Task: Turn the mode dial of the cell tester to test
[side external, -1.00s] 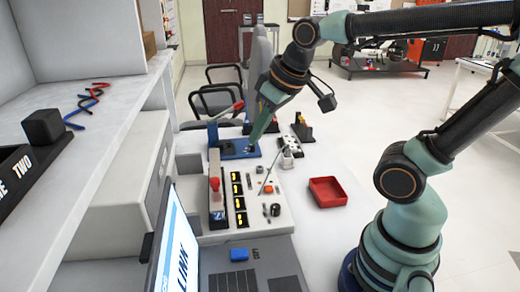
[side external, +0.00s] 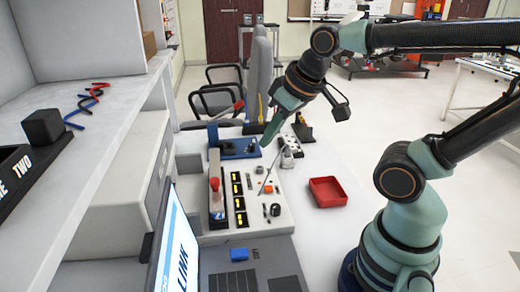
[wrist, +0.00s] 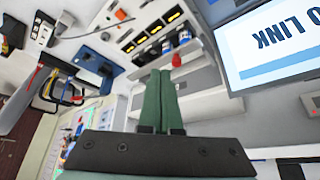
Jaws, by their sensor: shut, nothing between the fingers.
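I cannot tell for sure which device is the cell tester, and no label reading "test" is legible. Whether this knob is the mode dial is unclear. A small white unit (side external: 288,158) with dark round spots stands just behind the panel. My gripper (side external: 264,144) is shut and empty, its tip pointing down near the right end of the blue base. In the wrist view its green fingers (wrist: 159,73) are together.
A blue base (side external: 238,149) with a red-handled lever stands behind the panel. A red tray (side external: 327,191) lies right on the bench. A laptop (side external: 175,250) is in front. Bare bench lies around the tray.

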